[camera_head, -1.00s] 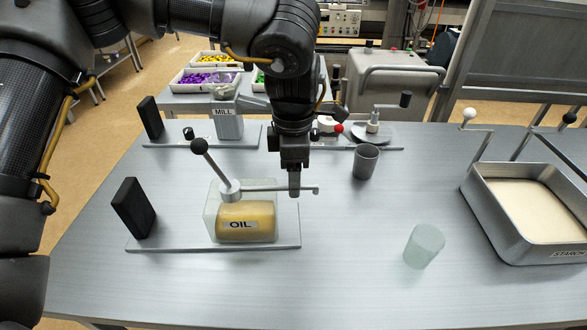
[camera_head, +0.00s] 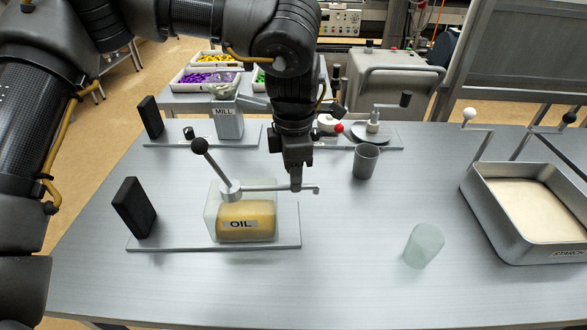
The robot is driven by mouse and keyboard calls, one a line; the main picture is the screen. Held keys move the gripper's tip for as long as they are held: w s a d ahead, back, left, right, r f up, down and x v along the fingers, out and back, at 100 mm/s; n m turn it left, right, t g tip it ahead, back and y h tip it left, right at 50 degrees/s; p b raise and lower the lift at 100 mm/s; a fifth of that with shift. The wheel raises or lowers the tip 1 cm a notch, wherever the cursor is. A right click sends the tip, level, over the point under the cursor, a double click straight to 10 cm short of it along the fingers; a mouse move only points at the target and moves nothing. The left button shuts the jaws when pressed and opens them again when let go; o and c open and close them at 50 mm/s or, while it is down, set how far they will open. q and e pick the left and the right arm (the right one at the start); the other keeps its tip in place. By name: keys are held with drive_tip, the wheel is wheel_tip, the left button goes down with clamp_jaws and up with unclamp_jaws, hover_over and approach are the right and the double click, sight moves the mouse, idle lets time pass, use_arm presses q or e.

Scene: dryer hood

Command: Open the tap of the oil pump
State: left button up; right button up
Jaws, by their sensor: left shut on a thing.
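The oil pump stands on a grey base plate (camera_head: 160,243) at the left middle of the table. Its glass tank (camera_head: 245,222) is labelled OIL and holds yellow oil. A lever with a black ball knob (camera_head: 199,146) leans up to the left from the pump's top. A thin metal spout arm (camera_head: 262,188) reaches right from the top and ends in a small tap (camera_head: 316,189). My left gripper (camera_head: 296,186) points down at the spout arm just left of its end, with its fingers shut there. The exact contact is partly hidden by the fingers. My right gripper is not in view.
A black block (camera_head: 134,208) stands on the pump's plate. A frosted glass cup (camera_head: 424,246) and a grey cup (camera_head: 366,161) stand to the right. A STARCH tray (camera_head: 510,245) is at far right. The mill (camera_head: 229,122) is behind. The front table area is clear.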

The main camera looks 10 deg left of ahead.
use_arm(q)
drive_tip(key=n, duration=0.8)
drive_tip(key=shift+p, duration=0.35)
drive_tip(key=n+p, duration=0.1)
drive_tip(key=n, duration=0.3)
drive_tip(key=shift+n, duration=2.2)
drive_tip(key=o, duration=1)
